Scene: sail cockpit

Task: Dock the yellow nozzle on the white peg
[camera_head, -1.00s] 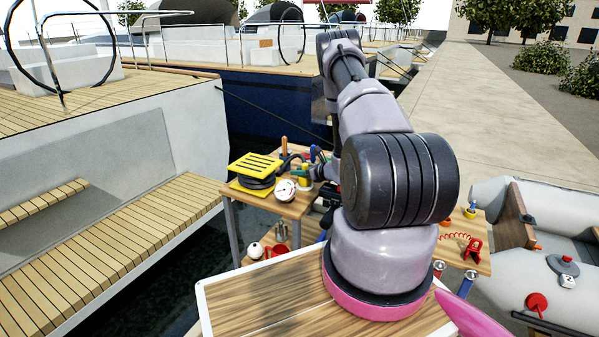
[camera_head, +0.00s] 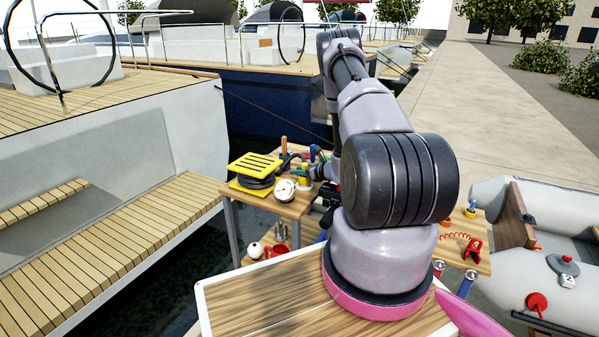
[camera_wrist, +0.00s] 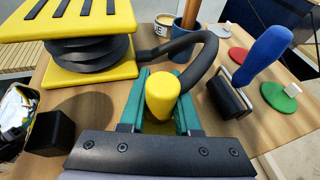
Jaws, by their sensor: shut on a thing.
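The yellow nozzle (camera_wrist: 162,93) sits between the teal fingers of my gripper (camera_wrist: 165,80) in the wrist view, and the gripper is shut on it. A black hose (camera_wrist: 197,58) curves from the nozzle area up to the yellow pump (camera_wrist: 92,77) with black bellows at the left. The pump also shows in the head view (camera_head: 256,163). In the head view my arm hides most of the gripper. A small whitish piece (camera_wrist: 292,89) stands on a green disc (camera_wrist: 279,96) at the right; I cannot tell whether it is the white peg.
A blue-handled black roller (camera_wrist: 263,55) lies right of the gripper. A red disc (camera_wrist: 238,61), a blue cup (camera_wrist: 184,42) and a tin (camera_wrist: 164,23) stand behind. A black block (camera_wrist: 49,132) is at left. The white gauge (camera_head: 284,190) sits at the table's near edge.

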